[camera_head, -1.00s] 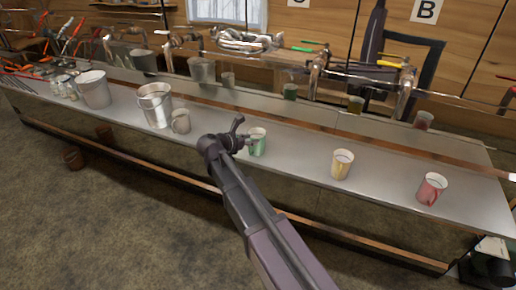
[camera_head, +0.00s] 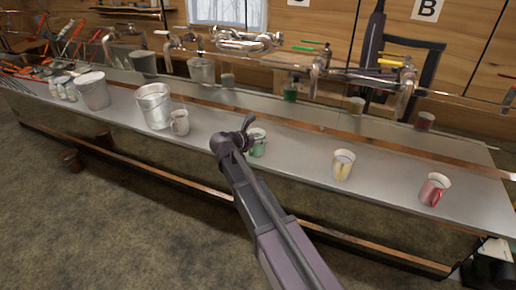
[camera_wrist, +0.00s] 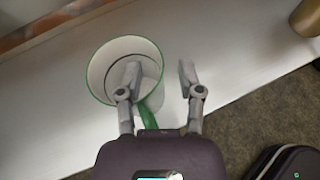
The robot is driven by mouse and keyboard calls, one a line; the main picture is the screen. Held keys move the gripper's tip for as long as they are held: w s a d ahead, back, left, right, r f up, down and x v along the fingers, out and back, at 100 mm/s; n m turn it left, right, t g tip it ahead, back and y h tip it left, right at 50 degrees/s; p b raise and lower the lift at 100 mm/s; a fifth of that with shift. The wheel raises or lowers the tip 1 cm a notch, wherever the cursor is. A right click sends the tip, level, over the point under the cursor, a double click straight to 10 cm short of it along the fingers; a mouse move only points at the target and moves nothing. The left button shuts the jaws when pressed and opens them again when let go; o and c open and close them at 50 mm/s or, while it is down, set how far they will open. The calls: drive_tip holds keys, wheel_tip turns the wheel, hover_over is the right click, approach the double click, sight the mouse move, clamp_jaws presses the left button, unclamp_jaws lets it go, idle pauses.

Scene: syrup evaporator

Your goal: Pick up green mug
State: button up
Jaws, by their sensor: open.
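The green mug (camera_head: 259,148) stands upright on the metal counter, partly hidden behind my gripper in the head view. In the wrist view the mug (camera_wrist: 106,72) shows from above, with a white inside, a green rim and a green handle (camera_wrist: 153,101) pointing toward my gripper. My gripper (camera_wrist: 160,73) is open and empty. Its left finger overlaps the mug's opening and its right finger is outside the rim, with the handle side between them. Whether the left finger is inside the mug or above it, I cannot tell. The gripper (camera_head: 249,129) is small in the head view.
A yellow mug (camera_head: 343,166) and a red mug (camera_head: 433,190) stand to the right on the counter (camera_head: 300,160). A grey mug (camera_head: 180,123) and metal buckets (camera_head: 153,108) stand to the left. Pipes and valves (camera_head: 315,75) run behind. Clear counter lies between the mugs.

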drive_tip(key=shift+w+d+f, duration=0.25)
drive_tip(key=shift+w+d, duration=0.15)
clamp_jaws()
